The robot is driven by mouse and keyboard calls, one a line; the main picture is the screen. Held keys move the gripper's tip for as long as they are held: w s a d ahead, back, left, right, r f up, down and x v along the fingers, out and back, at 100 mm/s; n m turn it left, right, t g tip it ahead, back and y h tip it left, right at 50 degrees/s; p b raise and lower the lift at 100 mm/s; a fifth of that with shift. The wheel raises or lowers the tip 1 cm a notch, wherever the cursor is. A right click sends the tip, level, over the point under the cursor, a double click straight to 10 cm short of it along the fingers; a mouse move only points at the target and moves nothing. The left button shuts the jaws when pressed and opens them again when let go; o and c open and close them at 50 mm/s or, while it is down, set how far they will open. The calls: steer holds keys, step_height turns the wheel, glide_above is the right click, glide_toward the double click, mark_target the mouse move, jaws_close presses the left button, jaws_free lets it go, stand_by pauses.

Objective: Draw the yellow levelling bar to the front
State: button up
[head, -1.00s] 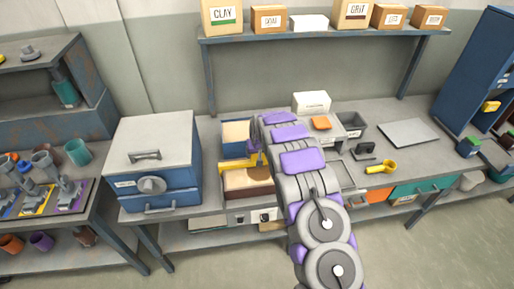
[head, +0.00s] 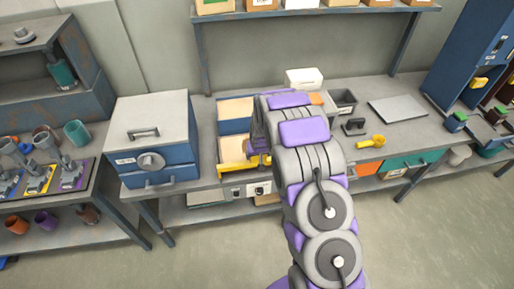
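The yellow levelling bar (head: 237,167) lies across the front edge of a shallow tray (head: 222,150) with a tan fill, on the workbench. My gripper (head: 263,159) is low at the right part of the bar, close to it or touching it. My own purple and grey arm covers the bar's right end and most of the gripper. I cannot tell whether the fingers are closed on the bar.
A blue cabinet with a grey lid (head: 152,137) stands left of the tray. A blue bin with tan contents (head: 236,113) sits behind it. A white box (head: 304,78), a dark bin (head: 343,101) and a yellow scoop-like thing (head: 371,142) are to the right. Floor in front is clear.

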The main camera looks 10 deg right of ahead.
steer(key=shift+s+f, duration=0.1)
steer(key=shift+s, duration=0.1)
steer(key=o, duration=1.1)
steer(key=shift+c, duration=0.2)
steer(key=shift+o, duration=1.4)
steer(key=shift+s, duration=0.15)
steer(key=shift+o, duration=0.4)
steer(key=p+v, duration=0.1)
steer(key=v, duration=1.6)
steer(key=shift+p, duration=0.35)
steer(key=shift+a, duration=0.1)
